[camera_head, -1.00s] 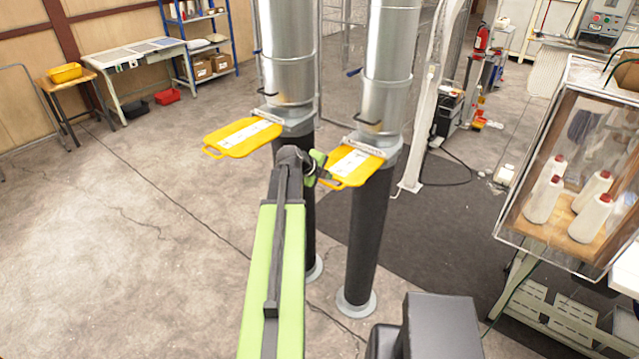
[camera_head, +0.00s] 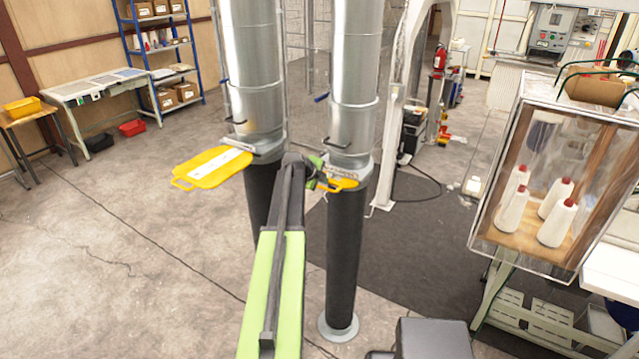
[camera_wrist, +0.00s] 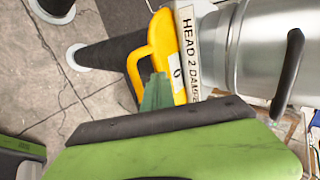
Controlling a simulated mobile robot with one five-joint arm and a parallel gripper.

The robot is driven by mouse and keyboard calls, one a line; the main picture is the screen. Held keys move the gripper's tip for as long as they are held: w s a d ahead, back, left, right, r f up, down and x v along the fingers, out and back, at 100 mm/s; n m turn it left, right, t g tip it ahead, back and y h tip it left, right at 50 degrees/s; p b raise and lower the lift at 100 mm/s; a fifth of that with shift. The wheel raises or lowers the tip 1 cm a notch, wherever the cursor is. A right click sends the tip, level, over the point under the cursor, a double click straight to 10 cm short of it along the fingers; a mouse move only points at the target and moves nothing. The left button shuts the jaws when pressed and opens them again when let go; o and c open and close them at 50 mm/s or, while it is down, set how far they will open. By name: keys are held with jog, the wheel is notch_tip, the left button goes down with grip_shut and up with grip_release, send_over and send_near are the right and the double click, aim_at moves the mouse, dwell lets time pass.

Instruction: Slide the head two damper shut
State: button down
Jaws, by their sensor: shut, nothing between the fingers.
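The head two damper is a yellow slide plate (camera_head: 341,185) in the collar of the right-hand metal duct in the head view. Only a short part with its loop handle sticks out of the collar. In the wrist view its yellow handle (camera_wrist: 148,52) stands beside a plate lettered "HEAD 2 DAM..." (camera_wrist: 190,58). My gripper (camera_head: 322,178) is shut and empty, its green fingertips at the handle end. In the wrist view the fingertips (camera_wrist: 156,92) overlap the handle's near edge; they look to be against it, but contact is partly hidden.
A second yellow damper plate (camera_head: 208,167) sticks far out of the left duct (camera_head: 256,75), close to my arm. A clear cabinet with white cones (camera_head: 497,190) stands at the right. Open concrete floor (camera_head: 110,250) lies at the left.

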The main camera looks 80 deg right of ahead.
jog(key=p+v, duration=0.7)
jog(key=v, duration=0.3)
